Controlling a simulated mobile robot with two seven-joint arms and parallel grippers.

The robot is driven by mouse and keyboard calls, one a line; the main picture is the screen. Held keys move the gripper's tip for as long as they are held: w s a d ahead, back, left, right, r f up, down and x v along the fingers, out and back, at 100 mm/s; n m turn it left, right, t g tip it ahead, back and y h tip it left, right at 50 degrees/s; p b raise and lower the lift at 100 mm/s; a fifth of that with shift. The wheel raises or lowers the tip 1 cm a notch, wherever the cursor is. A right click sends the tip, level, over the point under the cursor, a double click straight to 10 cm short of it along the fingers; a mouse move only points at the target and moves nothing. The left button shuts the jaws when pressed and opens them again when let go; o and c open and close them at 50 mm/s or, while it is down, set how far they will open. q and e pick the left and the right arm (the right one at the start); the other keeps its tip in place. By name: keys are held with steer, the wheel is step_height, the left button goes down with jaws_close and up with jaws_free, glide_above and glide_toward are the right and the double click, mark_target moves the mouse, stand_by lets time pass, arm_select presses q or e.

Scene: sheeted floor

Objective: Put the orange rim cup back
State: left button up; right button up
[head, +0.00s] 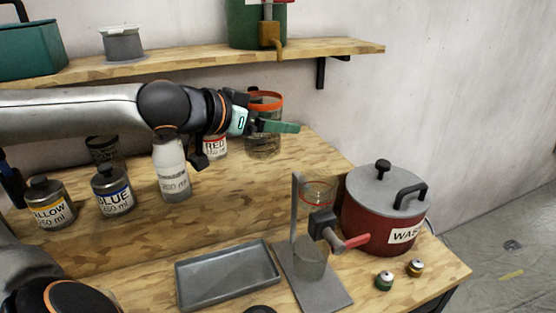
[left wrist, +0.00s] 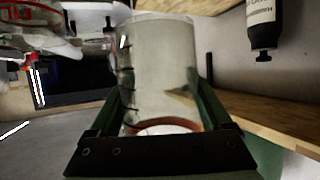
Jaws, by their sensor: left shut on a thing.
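The orange rim cup (head: 263,144) is a clear cylinder with an orange rim, upright at the right part of the raised wooden shelf. I cannot tell whether its base touches the wood. My left gripper (head: 275,126) reaches in from the left, its green fingers shut around the cup's upper part. In the left wrist view the cup (left wrist: 160,75) fills the space between the green fingers, its orange rim closest to the camera and dark marks along one side. My right gripper is not in view.
Bottles marked blue (head: 113,190), yellow (head: 50,204) and red (head: 215,147) and a white bottle (head: 174,172) stand left of the cup. Below are a grey tray (head: 228,277), a stand (head: 297,225) with a red-rimmed glass vessel, and a red waste pot (head: 375,222). An upper shelf (head: 190,62) runs behind.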

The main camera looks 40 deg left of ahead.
arm_select(q)
steer(key=w+a+f, duration=0.2)
steer(key=w+f, duration=0.1)
steer(key=w+a+f, duration=0.2)
steer(key=w+f, duration=0.1)
steer(key=w, duration=0.1)
steer(key=w+a+f+b, duration=0.1)
steer(key=w+a+f, duration=0.1)
steer(key=w+f, duration=0.1)
steer(key=shift+w+a, duration=0.3)
steer(key=shift+w, duration=0.25)
steer(key=f, duration=0.1)
steer(key=f+b, duration=0.2)
steer(key=shift+w+a+f, duration=0.15)
steer(key=shift+w+f, duration=0.1)
steer(key=shift+f, duration=0.35)
steer(key=o, duration=1.3)
